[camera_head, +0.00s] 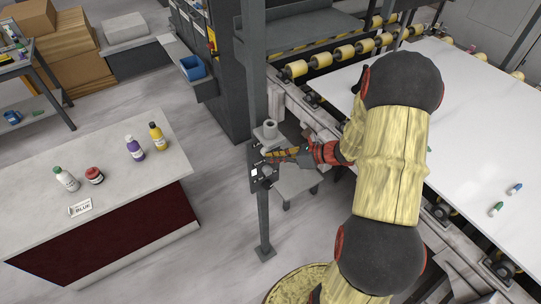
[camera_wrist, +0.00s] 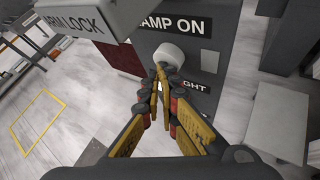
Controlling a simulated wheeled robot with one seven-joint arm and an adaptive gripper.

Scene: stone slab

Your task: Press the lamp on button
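A grey control box (camera_head: 262,174) is mounted on a dark post in the head view. In the wrist view its panel (camera_wrist: 212,58) carries a label ending in "AMP ON" (camera_wrist: 172,25), its first letter hidden. A round pale button (camera_wrist: 172,55) sits just below that label. My gripper (camera_wrist: 160,68) has yellow and black fingers with their tips together and nothing visible between them. The tips overlap the lower left edge of the button; I cannot tell whether they touch it. In the head view my gripper (camera_head: 268,158) is at the box's face.
A block marked "ARM LOCK" (camera_wrist: 72,25) juts out left of the button in the wrist view. A partly hidden label ending in "GHT" (camera_wrist: 190,86) is below it. A roller conveyor with a white slab (camera_head: 465,110) lies right. A counter with several bottles (camera_head: 130,190) stands left.

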